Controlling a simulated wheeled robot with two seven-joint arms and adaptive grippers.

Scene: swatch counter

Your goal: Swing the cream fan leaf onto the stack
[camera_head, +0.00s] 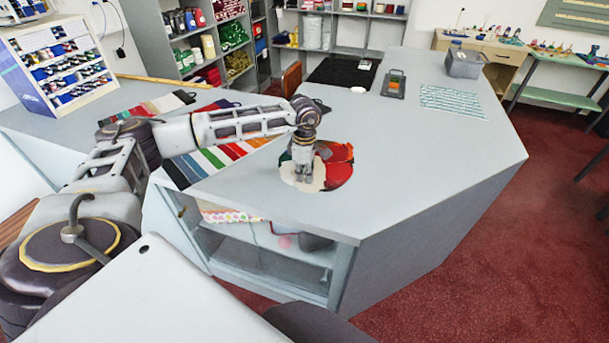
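A round fan of coloured leaves lies on the grey counter (420,150), near its front edge. The cream leaf (318,180) is at the fan's left and front. A red leaf (340,174) spreads to the right, with darker and green parts behind. My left gripper (304,186) points down over the cream leaf and hides part of it. Its fingertips are at or just above the leaf; I cannot tell whether they touch it or how far apart they are. I cannot make out a separate stack. My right gripper is out of view.
Striped colour swatches (215,158) lie left of the fan, under my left arm. A dark mat (342,72), a small orange-and-grey device (394,84), a patterned sheet (450,101) and a grey bin (464,62) are farther back. The counter right of the fan is clear.

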